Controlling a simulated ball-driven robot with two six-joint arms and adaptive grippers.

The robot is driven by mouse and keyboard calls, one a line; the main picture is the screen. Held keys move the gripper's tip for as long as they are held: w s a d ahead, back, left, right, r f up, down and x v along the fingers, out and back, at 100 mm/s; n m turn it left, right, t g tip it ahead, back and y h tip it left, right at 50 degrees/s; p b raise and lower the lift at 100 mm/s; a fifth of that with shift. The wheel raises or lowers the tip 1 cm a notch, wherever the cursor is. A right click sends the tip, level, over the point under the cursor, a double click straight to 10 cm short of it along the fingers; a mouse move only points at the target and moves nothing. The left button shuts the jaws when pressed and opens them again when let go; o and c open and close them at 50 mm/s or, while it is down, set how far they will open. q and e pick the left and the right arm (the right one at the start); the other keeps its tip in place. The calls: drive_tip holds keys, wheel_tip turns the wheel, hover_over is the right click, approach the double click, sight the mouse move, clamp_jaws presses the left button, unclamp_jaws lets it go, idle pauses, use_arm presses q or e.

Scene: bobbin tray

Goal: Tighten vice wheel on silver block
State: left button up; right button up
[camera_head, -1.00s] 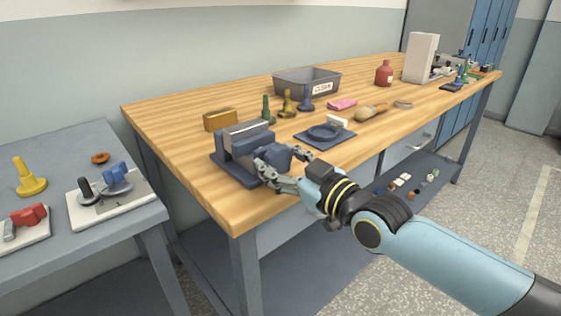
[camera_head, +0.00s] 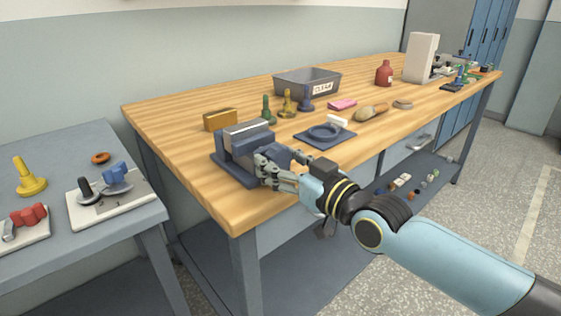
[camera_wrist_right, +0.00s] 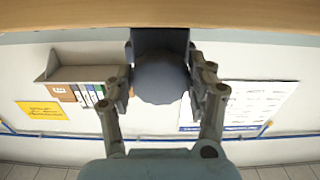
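The dark blue-grey vice (camera_head: 230,165) stands at the near left corner of the wooden bench. The silver block (camera_head: 246,127) sits between its jaws, with only its top showing. The vice wheel (camera_head: 282,157) is on the vice's right side, partly hidden by my fingers. My right gripper (camera_head: 268,170) reaches it from the front right. In the right wrist view the round wheel (camera_wrist_right: 160,82) lies between the two fingers of my right gripper (camera_wrist_right: 160,92), which press close on both its sides. My left gripper is not in view.
A brass-coloured block (camera_head: 221,120) lies behind the vice. Green, yellow and blue pieces (camera_head: 287,104) stand behind it near a grey bin (camera_head: 308,82). A side table (camera_head: 60,200) stands at left.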

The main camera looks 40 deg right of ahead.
drive_tip(key=o, duration=0.4)
drive_tip(key=shift+s, duration=0.1)
drive_tip(key=s, duration=1.1)
drive_tip(key=shift+s+d, duration=0.4)
drive_tip(key=shift+d, duration=0.05)
